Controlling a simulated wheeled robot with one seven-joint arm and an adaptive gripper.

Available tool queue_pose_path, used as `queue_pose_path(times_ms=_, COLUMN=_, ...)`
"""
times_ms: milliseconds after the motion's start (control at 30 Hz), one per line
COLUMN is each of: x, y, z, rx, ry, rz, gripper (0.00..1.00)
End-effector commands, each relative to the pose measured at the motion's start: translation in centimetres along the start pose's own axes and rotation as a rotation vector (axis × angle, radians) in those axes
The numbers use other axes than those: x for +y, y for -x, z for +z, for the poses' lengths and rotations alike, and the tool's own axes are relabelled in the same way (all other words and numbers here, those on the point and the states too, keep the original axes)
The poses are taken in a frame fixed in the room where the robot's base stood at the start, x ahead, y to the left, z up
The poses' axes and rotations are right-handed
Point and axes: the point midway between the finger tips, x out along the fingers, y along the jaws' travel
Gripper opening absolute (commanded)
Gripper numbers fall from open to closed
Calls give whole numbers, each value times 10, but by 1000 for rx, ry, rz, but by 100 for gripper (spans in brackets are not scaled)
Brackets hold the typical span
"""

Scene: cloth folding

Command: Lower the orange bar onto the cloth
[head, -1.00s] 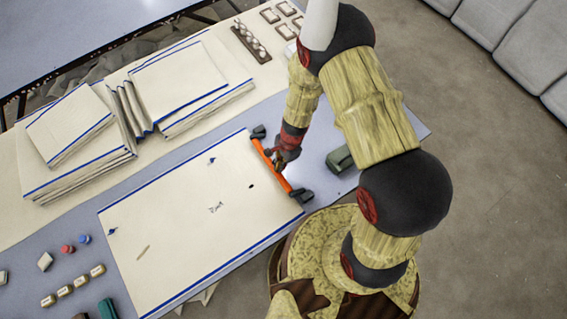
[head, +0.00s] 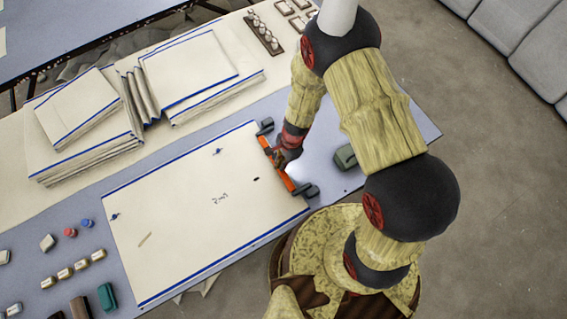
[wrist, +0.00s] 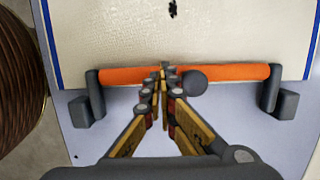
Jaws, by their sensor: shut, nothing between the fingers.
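The orange bar (head: 291,184) lies along the right edge of the large cream cloth (head: 190,225), with a dark bracket at each end. It also shows in the wrist view (wrist: 230,73), running across the cloth's near edge. I cannot tell whether it presses on the cloth. The cloth lies flat, with blue lines along its two long sides. My gripper (wrist: 163,74) is shut and empty, its fingertips at the middle of the bar. A dark round knob (wrist: 194,83) sits just right of the fingertips. In the head view, my gripper partly hides the bar.
Folded cloth stacks (head: 195,65) stand at the back. A dark green block (head: 345,157) sits right of the bar. Small blocks (head: 80,264), red and blue pegs and a teal block (head: 107,297) lie at the front left. A tray of white pieces (head: 265,35) is behind.

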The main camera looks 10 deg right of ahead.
Motion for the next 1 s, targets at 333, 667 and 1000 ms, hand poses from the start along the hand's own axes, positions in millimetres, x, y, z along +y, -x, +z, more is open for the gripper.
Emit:
queue_pose_path(times_ms=333, x=0, y=-7, z=4, rx=0, ry=0, rz=0, gripper=0)
queue_pose_path(times_ms=667, x=0, y=-8, z=4, rx=0, ry=0, rz=0, gripper=0)
queue_pose_path(times_ms=1000, x=0, y=-1, z=4, rx=0, ry=0, rz=0, gripper=0)
